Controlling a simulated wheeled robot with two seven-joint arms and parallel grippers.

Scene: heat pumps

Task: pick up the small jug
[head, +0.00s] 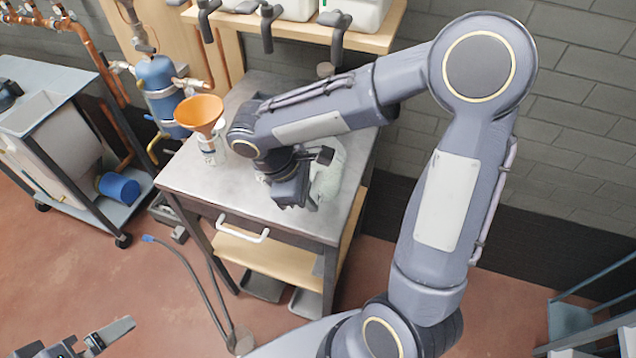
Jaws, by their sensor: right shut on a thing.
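The small jug (328,180) looks pale, whitish-green and translucent. It stands at the right side of the metal-topped workbench (262,92), mostly hidden behind my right gripper. My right gripper (302,198) reaches down over the bench from the right and is shut on the jug; the contact itself is largely hidden by the wrist. Whether the jug's base touches the bench top cannot be seen. My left gripper (92,344) shows only in part at the bottom left corner, over the floor and away from the bench.
An orange funnel (199,112) sits on a white container (212,150) left of my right wrist. A wooden shelf (375,38) with white canisters (355,14) and dark taps overhangs the bench's back. A blue vessel (158,88) and copper pipes stand left. A cart (50,130) is far left.

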